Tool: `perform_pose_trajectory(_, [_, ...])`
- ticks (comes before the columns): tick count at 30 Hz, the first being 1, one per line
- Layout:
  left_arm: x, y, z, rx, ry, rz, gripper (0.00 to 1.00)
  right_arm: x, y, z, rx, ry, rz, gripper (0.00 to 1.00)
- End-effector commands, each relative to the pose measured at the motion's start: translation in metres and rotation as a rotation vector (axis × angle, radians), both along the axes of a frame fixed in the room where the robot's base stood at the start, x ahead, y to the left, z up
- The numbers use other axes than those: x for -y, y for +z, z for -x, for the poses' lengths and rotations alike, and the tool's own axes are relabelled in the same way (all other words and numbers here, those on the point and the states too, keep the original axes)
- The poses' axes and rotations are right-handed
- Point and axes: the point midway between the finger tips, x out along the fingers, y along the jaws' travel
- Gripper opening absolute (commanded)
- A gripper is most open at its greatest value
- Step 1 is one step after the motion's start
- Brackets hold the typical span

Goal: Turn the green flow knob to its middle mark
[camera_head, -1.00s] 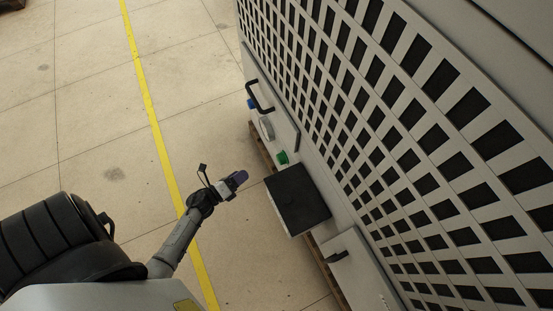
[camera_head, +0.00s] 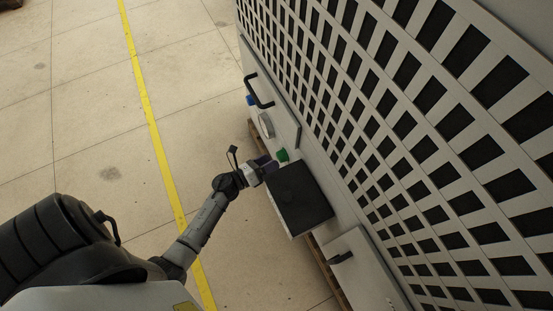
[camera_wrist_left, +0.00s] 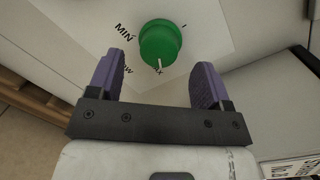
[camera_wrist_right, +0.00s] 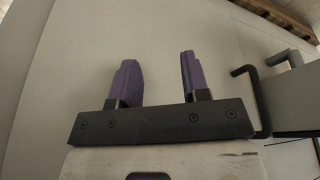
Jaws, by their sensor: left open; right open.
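The green flow knob (camera_wrist_left: 160,42) is round, on a pale panel printed with MIN and partly hidden lettering. In the head view the knob (camera_head: 282,155) is on the cabinet's low front. My left gripper (camera_wrist_left: 157,77) is open and empty, its purple fingers on either side just short of the knob, not touching it. In the head view the left gripper (camera_head: 268,164) is beside the knob. My right gripper (camera_wrist_right: 158,75) is open and empty; it shows only in its own wrist view.
A black box (camera_head: 299,200) juts out just below the knob. A white part (camera_head: 266,125), a blue part (camera_head: 250,100) and a black handle (camera_head: 259,92) are above it. In the right wrist view a black handle (camera_wrist_right: 262,100) is at right.

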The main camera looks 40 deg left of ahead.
Motion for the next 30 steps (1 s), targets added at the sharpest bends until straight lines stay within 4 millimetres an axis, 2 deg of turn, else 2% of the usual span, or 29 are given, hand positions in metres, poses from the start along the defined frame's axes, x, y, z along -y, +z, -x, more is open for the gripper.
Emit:
perform_pose_trajectory(3, [0.004, -0.002, -0.015, 0.002, -0.001, -0.001, 0.72, 0.0, -0.007, 0.0, 0.0, 0.0, 0.0, 0.43])
perform_pose_trajectory(9, [0.007, -0.001, -0.029, 0.0, -0.001, 0.0, 0.72, 0.001, -0.011, 0.0, 0.0, 0.002, 0.003, 0.43])
perform_pose_trajectory(21, [0.008, 0.0, -0.033, -0.001, -0.001, 0.0, 0.72, 0.003, -0.012, 0.0, 0.0, 0.006, 0.009, 0.43])
perform_pose_trajectory(30, [0.008, 0.0, -0.033, -0.001, -0.001, 0.0, 0.45, 0.002, -0.012, 0.0, 0.0, 0.004, 0.007, 0.43])
